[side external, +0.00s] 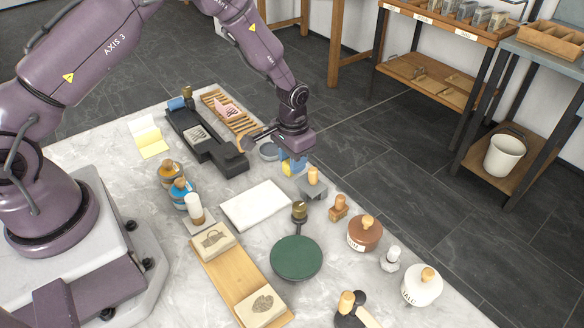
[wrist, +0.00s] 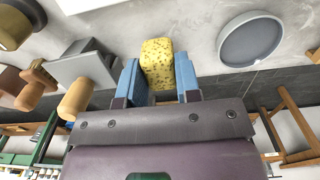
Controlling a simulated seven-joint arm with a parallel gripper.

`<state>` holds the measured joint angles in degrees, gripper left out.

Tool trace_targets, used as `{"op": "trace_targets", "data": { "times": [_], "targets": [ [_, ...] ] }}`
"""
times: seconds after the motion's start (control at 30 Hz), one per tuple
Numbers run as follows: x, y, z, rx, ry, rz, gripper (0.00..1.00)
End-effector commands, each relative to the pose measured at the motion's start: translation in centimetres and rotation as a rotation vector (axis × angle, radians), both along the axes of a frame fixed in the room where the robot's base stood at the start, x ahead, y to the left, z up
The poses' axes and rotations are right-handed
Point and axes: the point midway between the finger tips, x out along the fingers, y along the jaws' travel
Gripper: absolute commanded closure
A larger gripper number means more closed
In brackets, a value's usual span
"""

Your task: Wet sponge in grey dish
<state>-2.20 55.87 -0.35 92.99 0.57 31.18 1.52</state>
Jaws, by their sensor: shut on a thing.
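A yellow speckled sponge (wrist: 157,62) is held between the two blue fingers of my gripper (wrist: 160,80). In the side view my gripper (side external: 293,165) points down near the table's far right edge, and the sponge (side external: 287,169) shows as a small yellow patch, partly hidden by a finger. I cannot tell whether the sponge touches the table. The round grey dish (side external: 269,151) is just left of and behind the gripper, partly hidden by it. In the wrist view the shallow dish (wrist: 250,39) lies to the right of the sponge, apart from it, with nothing solid in it.
A grey block with a wooden knob (side external: 313,187) stands close in front of my gripper. A dark press-like device (side external: 205,138) and a slatted wooden rack (side external: 230,112) are to the left. A white pad (side external: 256,205) lies in front. Several knobbed pots and stamps stand nearer.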

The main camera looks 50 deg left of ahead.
Motion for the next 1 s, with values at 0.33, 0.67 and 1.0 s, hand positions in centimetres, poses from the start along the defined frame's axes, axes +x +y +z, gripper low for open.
{"op": "trace_targets", "data": {
  "times": [0.33, 0.67, 1.0],
  "targets": [
    [0.0, 0.0, 2.2, 0.000, -0.002, 0.000, 0.88],
    [0.0, 0.0, 3.9, 0.000, -0.001, 0.000, 0.88],
    [0.0, 0.0, 4.2, 0.000, -0.001, 0.000, 0.88]
  ]
}}
